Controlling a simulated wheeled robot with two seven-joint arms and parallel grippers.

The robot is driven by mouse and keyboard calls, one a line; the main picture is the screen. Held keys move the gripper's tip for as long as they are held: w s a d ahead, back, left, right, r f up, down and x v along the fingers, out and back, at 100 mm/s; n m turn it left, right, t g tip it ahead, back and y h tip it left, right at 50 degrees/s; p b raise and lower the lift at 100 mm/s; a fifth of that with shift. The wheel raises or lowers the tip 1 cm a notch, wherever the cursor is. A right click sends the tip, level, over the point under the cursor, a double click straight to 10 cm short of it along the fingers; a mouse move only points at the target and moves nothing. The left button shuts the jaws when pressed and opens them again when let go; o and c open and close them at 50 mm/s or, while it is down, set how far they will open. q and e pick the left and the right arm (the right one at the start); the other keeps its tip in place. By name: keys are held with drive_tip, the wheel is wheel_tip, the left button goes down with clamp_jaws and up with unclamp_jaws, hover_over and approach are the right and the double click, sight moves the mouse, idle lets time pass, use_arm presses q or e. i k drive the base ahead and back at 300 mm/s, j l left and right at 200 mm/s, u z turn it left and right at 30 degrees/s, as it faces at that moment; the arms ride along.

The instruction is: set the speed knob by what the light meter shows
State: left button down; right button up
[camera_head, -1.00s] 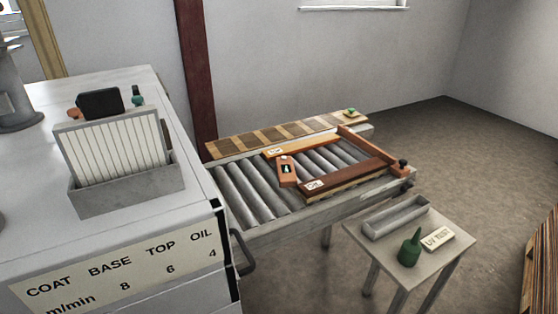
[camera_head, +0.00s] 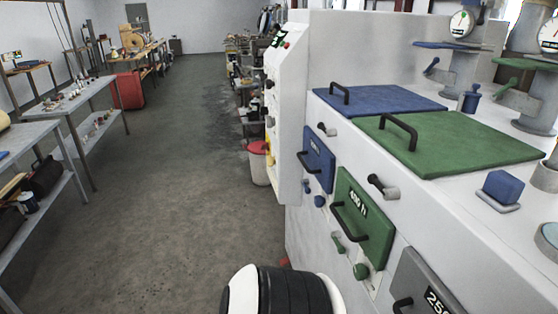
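The head view looks along a white machine (camera_head: 340,55) on the right. A narrow control panel (camera_head: 286,130) faces the aisle at its far end, with small dark displays (camera_head: 279,38) near the top and several knobs down its face. I cannot tell which of these is the speed knob, and no setting can be read. The light meter is not visible in this view. Neither of my grippers is in view.
The machine has a blue lid (camera_head: 380,99), a green lid (camera_head: 450,140), a green door (camera_head: 363,218) and protruding handles. A red-and-white bin (camera_head: 259,163) stands beyond the panel. Benches (camera_head: 88,98) line the left. The aisle floor (camera_head: 180,190) between is clear.

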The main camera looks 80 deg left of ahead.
sight(270, 84)
drive_tip(key=u, duration=2.35)
drive_tip(key=i+j, duration=0.15)
drive_tip(key=j, duration=0.2)
drive_tip(key=i+j, duration=0.1)
drive_tip(key=j, duration=0.25)
drive_tip(key=i+j+z, duration=0.1)
drive_tip(key=j, duration=0.25)
drive_tip(key=i+j, duration=0.2)
drive_tip(key=j, duration=0.15)
drive_tip(key=i+j, duration=0.1)
drive_tip(key=j, duration=0.3)
drive_tip(key=i+j+z, duration=0.1)
drive_tip(key=j, duration=0.25)
